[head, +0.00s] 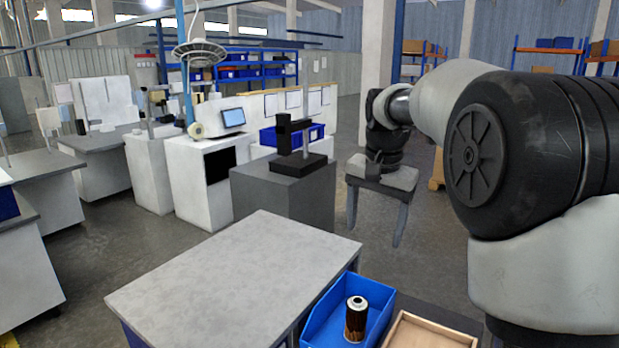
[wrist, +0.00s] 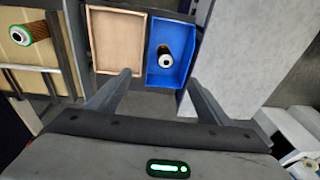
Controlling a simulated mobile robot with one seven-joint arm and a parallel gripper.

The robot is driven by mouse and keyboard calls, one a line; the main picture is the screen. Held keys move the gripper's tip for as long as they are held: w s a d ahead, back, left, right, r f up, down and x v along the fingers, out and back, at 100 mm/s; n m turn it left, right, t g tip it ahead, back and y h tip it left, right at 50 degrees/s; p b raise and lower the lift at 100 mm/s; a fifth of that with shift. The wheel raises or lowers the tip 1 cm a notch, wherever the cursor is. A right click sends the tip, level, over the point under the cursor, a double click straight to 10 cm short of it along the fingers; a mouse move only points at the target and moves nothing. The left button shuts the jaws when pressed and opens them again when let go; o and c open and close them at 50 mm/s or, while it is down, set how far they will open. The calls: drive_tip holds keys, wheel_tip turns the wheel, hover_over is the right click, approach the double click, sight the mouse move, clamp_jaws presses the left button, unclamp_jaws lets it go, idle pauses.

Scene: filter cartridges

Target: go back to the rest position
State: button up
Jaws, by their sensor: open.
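My gripper (wrist: 160,88) shows in the wrist view with its two fingers apart and nothing between them. A brown filter cartridge with a pale end cap (head: 356,320) stands in a blue bin (head: 318,322). In the wrist view this cartridge (wrist: 165,58) is inside the blue bin (wrist: 184,67), beyond the fingertips and apart from them. A second cartridge with a green rim (wrist: 27,34) lies at the upper left of the wrist view, on a light wooden surface (wrist: 45,75).
An empty wooden tray (head: 432,334) sits beside the blue bin; it also shows in the wrist view (wrist: 117,42). A bare grey table (head: 235,275) stands left of the bin. A grey pedestal with a black device (head: 298,165) stands behind. Open floor lies left of the table.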

drive_tip(key=s+r+n+t, duration=0.1)
drive_tip(key=s+r+n, duration=0.1)
drive_tip(key=s, duration=0.6)
drive_tip(key=s+r+n+t, duration=0.1)
drive_tip(key=s+r+n, duration=0.15)
drive_tip(key=s, duration=0.65)
drive_tip(key=s+f+n+t+p, duration=0.1)
drive_tip(key=s+f, duration=0.4)
drive_tip(key=s, duration=0.7)
drive_tip(key=shift+n+t, duration=0.3)
drive_tip(key=shift+n, duration=0.25)
